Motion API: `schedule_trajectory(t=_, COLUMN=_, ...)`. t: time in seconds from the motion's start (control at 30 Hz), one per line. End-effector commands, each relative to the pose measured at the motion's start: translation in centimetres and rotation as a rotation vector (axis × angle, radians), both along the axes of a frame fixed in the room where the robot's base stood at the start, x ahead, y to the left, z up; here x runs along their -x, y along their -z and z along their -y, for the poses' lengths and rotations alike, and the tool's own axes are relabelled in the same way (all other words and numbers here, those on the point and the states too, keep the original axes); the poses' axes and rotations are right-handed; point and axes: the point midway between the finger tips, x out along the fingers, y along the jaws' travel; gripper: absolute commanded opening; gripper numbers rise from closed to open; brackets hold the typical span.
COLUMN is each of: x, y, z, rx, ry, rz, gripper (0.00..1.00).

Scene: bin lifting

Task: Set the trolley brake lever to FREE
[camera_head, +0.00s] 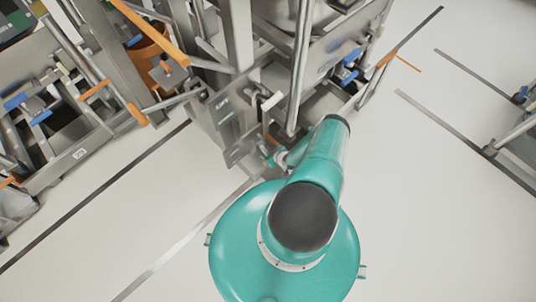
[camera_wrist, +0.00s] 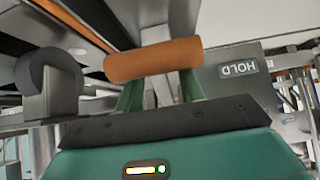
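In the wrist view an orange cylindrical grip (camera_wrist: 153,60) lies crosswise just past my gripper (camera_wrist: 160,92). My two teal fingers stand apart with a gap between them, and their tips run up to the grip and are partly hidden by it. I cannot tell whether they touch it. A grey plate (camera_wrist: 235,90) to the right carries a label reading HOLD (camera_wrist: 238,67), seen upside down. In the head view my gripper (camera_head: 274,155) is small and partly hidden at the front of the trolley's metal frame (camera_head: 237,125). No FREE label is readable.
A dark round disc on a block (camera_wrist: 48,85) stands left of my fingers. Metal racks with orange and blue handles (camera_head: 95,90) fill the left in the head view. Another frame (camera_head: 515,135) stands at the right. Pale floor (camera_head: 430,220) is clear at the lower right.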

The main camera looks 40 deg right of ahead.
Motion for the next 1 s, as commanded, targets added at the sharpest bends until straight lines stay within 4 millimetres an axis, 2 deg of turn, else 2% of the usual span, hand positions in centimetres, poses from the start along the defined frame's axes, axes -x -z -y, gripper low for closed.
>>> schedule_trajectory(t=0.2, x=-0.02, y=0.02, z=0.01, rx=0.000, ry=0.000, rz=0.000, gripper=0.38)
schedule_trajectory(t=0.27, x=-0.02, y=0.02, z=0.01, rx=0.000, ry=0.000, rz=0.000, gripper=0.28)
schedule_trajectory(t=0.4, x=0.00, y=0.01, z=0.02, rx=0.000, ry=0.000, rz=0.000, gripper=0.01)
schedule_trajectory(t=0.77, x=0.01, y=-0.15, z=0.06, rx=0.000, ry=0.000, rz=-0.013, gripper=0.00)
schedule_trajectory(t=1.0, x=0.06, y=-0.81, z=0.04, rx=0.004, ry=-0.004, rz=-0.098, gripper=0.00)
